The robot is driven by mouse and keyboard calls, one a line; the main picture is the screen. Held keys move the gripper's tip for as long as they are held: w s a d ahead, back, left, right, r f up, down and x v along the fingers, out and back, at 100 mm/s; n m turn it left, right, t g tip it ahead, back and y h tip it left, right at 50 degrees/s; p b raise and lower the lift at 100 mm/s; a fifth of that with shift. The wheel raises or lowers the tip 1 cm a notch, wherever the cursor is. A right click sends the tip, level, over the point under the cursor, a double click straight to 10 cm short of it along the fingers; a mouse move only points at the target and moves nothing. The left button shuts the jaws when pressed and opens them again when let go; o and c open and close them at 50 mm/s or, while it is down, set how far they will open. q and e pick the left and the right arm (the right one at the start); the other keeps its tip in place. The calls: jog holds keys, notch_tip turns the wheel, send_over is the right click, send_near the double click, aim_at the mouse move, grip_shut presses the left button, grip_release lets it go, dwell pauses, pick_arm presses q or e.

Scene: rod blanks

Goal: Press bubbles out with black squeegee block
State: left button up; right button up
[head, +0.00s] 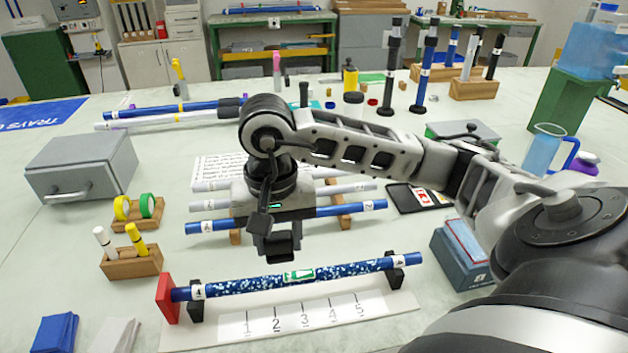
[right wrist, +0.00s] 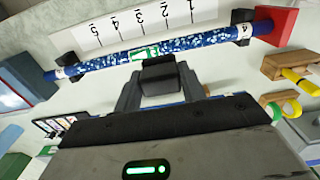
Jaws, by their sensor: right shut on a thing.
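My right gripper (head: 275,238) is shut on the black squeegee block (head: 280,248) and holds it in the air behind the rod. In the right wrist view the block (right wrist: 160,76) sits between the two fingers, close to the rod in the picture; I cannot tell the exact gap. The blue rod (head: 248,284), covered in white speckles, lies across two black supports, its left end at a red stop (head: 167,298). A green and white label (head: 299,275) is on its middle. The rod also shows in the right wrist view (right wrist: 185,43). My left gripper is not in view.
A white strip numbered 1 to 5 (head: 290,317) lies in front of the rod. Behind my gripper, rods lie on a wooden rack (head: 343,217). Marker holder (head: 133,264), tape holder (head: 165,216) and grey box (head: 84,166) stand left; a blue-grey bin (head: 461,257) stands right.

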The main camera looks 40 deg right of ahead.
jog(key=shift+r+p, duration=0.55)
jog(key=shift+r, duration=0.85)
jog(key=shift+f, duration=0.1)
